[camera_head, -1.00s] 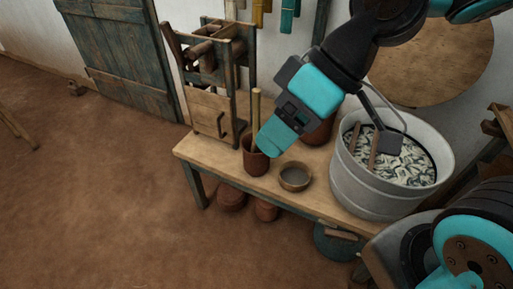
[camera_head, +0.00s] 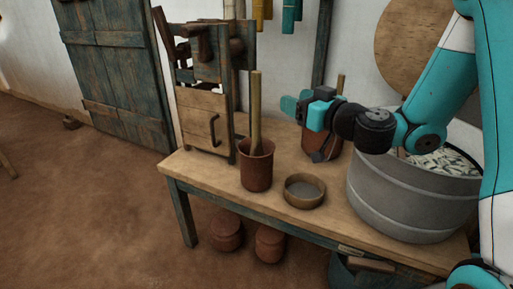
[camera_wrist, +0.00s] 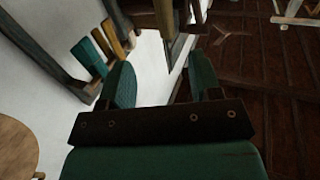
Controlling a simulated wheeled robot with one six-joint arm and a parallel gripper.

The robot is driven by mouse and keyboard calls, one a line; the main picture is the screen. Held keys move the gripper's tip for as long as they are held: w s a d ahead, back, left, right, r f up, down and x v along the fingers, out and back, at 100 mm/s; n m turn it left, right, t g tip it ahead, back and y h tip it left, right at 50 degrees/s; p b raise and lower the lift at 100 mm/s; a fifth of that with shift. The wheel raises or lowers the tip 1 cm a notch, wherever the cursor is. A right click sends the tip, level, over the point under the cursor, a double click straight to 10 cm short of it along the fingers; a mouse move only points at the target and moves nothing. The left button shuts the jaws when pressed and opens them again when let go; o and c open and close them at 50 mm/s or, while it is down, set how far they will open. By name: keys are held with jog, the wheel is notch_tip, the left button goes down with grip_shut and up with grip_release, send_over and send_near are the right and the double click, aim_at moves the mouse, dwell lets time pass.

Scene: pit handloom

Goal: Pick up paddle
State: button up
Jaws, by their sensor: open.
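A long wooden handle, which looks like the paddle (camera_head: 256,105), stands upright in a brown clay pot (camera_head: 256,170) on the bench. Its lower end is hidden inside the pot. My gripper (camera_head: 290,103) is to the right of the handle, at about its mid-height in the picture, and points left. The fingers are apart and hold nothing. In the wrist view the two green fingers of my gripper (camera_wrist: 162,80) are spread, with nothing between them up close. I cannot make out the paddle in the wrist view.
A small bowl (camera_head: 304,190) sits right of the pot, and a big metal tub (camera_head: 410,205) stands at the bench's right end. A wooden frame with a drawer (camera_head: 205,120) stands left. Another brown vessel (camera_head: 318,145) is behind my gripper. Teal yarn (camera_wrist: 90,58) hangs on the wall.

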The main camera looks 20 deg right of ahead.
aim_at(259, 84)
jog(key=p+x, duration=0.2)
jog(key=x, duration=0.3)
jog(key=p+x, duration=0.3)
jog(key=x, duration=0.1)
jog(key=r+p+x, duration=0.1)
jog(key=p+x, duration=0.1)
jog(key=x, duration=0.3)
jog(key=shift+w+a, duration=0.2)
jog(key=shift+a, duration=0.2)
jog(key=shift+w+a+f, duration=0.1)
jog(key=shift+w, duration=0.35)
jog(key=c, duration=1)
